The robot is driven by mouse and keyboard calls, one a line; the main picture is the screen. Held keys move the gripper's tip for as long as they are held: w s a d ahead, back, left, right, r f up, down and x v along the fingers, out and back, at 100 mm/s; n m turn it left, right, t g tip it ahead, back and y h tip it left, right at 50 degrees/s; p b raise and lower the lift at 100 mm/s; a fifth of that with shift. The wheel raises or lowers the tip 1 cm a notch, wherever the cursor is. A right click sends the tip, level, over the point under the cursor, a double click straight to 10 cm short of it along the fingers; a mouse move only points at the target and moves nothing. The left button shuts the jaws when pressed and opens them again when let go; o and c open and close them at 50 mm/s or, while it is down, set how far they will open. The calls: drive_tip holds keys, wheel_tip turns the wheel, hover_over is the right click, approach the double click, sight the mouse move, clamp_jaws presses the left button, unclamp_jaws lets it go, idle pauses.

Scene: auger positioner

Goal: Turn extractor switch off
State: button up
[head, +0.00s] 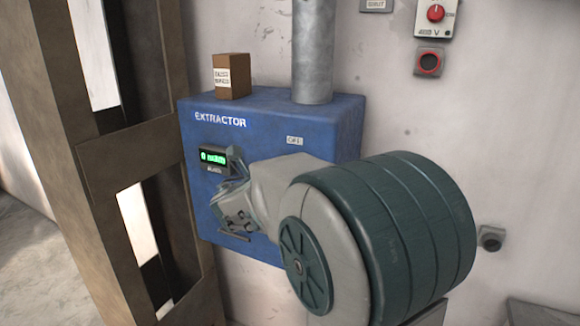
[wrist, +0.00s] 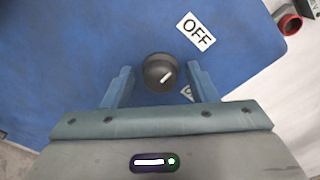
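The extractor (head: 335,120) is a blue wall-mounted box with "EXTRACTOR" on its front and a lit green display (head: 213,157). Its switch (wrist: 160,72), a round black knob with a white pointer line, shows in the wrist view; the line slants toward the upper right. An "OFF" label (wrist: 196,34) sits to the knob's upper right, and another label below right is partly hidden by a finger. My gripper (wrist: 160,82) is open, with one finger on each side of the knob and visible gaps between. In the head view my arm hides the knob.
A grey duct (head: 313,50) rises from the box's top, beside a small brown carton (head: 232,76). A brown steel column (head: 100,165) stands close on the left. A red rotary switch (head: 436,13) and a red-ringed socket (head: 429,63) are on the wall at right.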

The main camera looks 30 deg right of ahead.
drive_tip(key=b+v, duration=0.3)
drive_tip(key=v, duration=1)
drive_tip(key=shift+s+a, duration=0.25)
drive_tip(key=shift+a, duration=0.1)
